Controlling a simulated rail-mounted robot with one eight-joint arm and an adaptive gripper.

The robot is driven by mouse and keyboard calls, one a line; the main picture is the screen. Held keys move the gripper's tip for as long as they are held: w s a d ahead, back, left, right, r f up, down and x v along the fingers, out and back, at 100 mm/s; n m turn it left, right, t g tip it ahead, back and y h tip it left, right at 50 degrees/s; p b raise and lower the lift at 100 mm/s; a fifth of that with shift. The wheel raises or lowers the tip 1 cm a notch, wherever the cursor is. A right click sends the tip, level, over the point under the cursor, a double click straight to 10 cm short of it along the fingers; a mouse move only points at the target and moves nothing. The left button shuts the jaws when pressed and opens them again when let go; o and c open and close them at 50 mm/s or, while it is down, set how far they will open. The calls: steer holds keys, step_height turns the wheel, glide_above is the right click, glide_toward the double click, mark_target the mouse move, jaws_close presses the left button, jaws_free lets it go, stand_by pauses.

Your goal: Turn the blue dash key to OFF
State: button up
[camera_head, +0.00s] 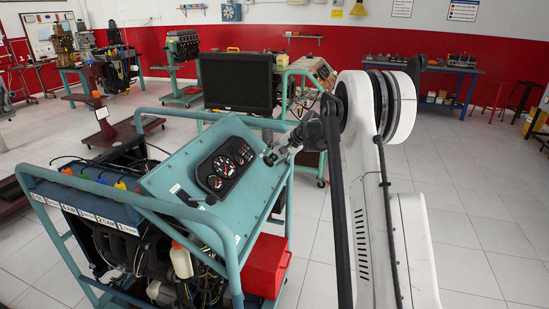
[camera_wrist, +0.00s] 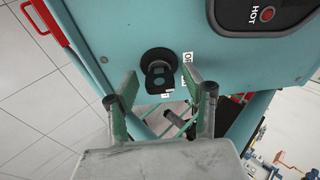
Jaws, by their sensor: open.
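The dash key (camera_wrist: 158,78) looks black and sits in a round black switch on the blue-green dash panel (camera_wrist: 110,25). In the wrist view its grip points down, toward small white labels below it. I cannot tell how far the fingertips are from the panel. In the head view my gripper (camera_head: 279,154) is at the panel's upper right and hides the key.
A gauge cluster (camera_head: 225,166) is left of my gripper on the panel. A teal tube frame (camera_head: 180,206) surrounds the panel and engine. A red box (camera_head: 267,265) is below the panel. A black screen (camera_head: 237,81) stands behind.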

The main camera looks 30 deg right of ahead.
steer(key=v, duration=1.2)
stand_by(0.3)
steer(key=s+a+r+n+h, duration=0.1)
steer(key=s+a+r, duration=0.2)
steer(key=s+a, duration=0.35)
steer(key=s+a+r+n+g, duration=0.1)
steer(key=s+a+r+n, duration=0.15)
steer(key=s+a, duration=0.4)
steer(key=s+a+r+n+h, duration=0.1)
steer(key=s+a+r, duration=0.3)
steer(key=a, duration=0.4)
steer(key=s+a+f+n, duration=0.1)
steer(key=s+a+f, duration=0.1)
steer(key=s, duration=0.6)
steer(key=s+a+f+n+h, duration=0.1)
steer(key=s+a+f+n, duration=0.1)
steer(key=s+a, duration=0.3)
steer(key=s+a+f+n+h, duration=0.1)
steer(key=s+a+f+n, duration=0.1)
steer(key=s, duration=1)
steer(key=shift+s+a+f+t, duration=0.4)
steer(key=shift+a+f, duration=0.05)
steer(key=shift+a, duration=0.25)
